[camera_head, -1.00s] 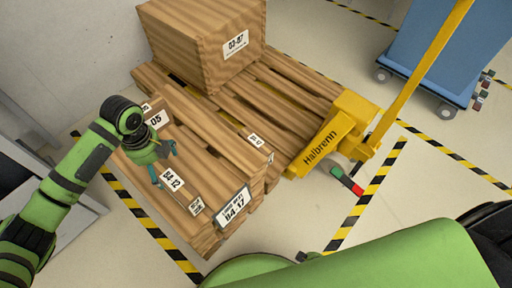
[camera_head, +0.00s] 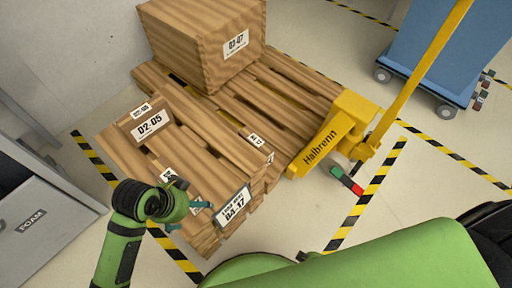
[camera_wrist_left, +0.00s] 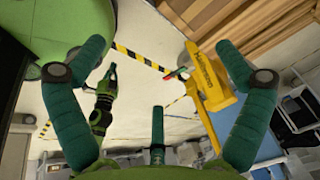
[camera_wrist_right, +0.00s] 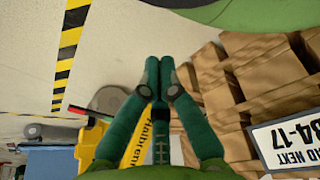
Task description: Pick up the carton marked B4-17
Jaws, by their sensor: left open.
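The B4-17 label (camera_head: 234,205) is on the front right end of a low wood-grained stack (camera_head: 200,160). The carton's own outline is hard to separate from the slats. The label also shows large in the right wrist view (camera_wrist_right: 290,140), cut by the frame's edge. My left gripper (camera_head: 190,205) is open and empty over the near left of the stack, left of the label; it partly hides the stack's front. The left wrist view shows its fingers apart (camera_wrist_left: 160,60). My right gripper (camera_wrist_right: 158,64) has its fingertips together, with nothing visible between them, left of the brown slats.
A yellow Halbrenn pallet jack (camera_head: 330,138) stands right. A blue cart (camera_head: 430,45) and a FOAM drawer (camera_head: 40,225) flank the area.

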